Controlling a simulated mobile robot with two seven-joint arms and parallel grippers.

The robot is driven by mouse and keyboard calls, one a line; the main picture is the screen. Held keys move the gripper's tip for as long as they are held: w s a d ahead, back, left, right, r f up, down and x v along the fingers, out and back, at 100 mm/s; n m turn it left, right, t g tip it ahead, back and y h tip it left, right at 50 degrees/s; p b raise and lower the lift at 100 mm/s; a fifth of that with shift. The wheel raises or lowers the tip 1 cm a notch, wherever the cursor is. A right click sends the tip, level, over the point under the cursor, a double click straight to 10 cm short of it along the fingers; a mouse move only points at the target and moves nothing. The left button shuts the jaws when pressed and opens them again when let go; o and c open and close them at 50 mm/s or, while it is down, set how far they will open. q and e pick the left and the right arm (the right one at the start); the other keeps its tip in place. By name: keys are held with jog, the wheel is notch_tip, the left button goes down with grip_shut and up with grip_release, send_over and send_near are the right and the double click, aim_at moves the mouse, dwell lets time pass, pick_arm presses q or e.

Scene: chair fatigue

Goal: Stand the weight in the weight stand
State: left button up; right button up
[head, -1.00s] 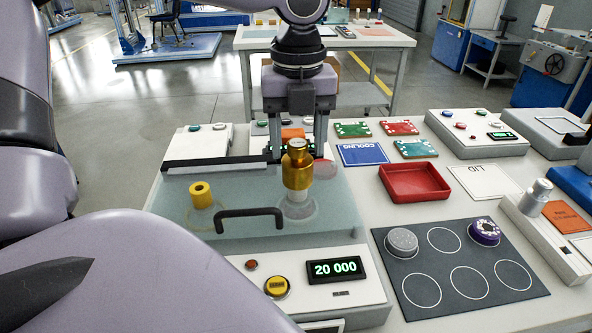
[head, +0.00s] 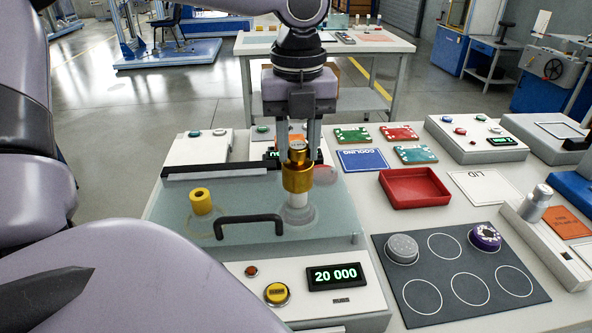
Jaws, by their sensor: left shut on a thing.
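Below the weight is a pale round post with a wider grey base (head: 297,216), at a translucent panel (head: 250,197). I cannot tell whether weight and post touch. No weight stand can be told for certain. My right gripper is not in view.
A yellow ring-shaped piece (head: 201,201) is at the left of the panel. A black handle (head: 248,219) stands up at its front. A display (head: 334,276) reads 20 000. A red tray (head: 415,188) and a grey mat with circles (head: 432,287) lie to the right.

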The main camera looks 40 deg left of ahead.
pick_arm(q)
jog(key=shift+r+p, duration=0.7)
jog(key=shift+r, duration=0.8)
jog(key=shift+r+p, duration=1.2)
jog(key=shift+r, duration=0.85)
jog(key=shift+w+d+f, duration=0.1)
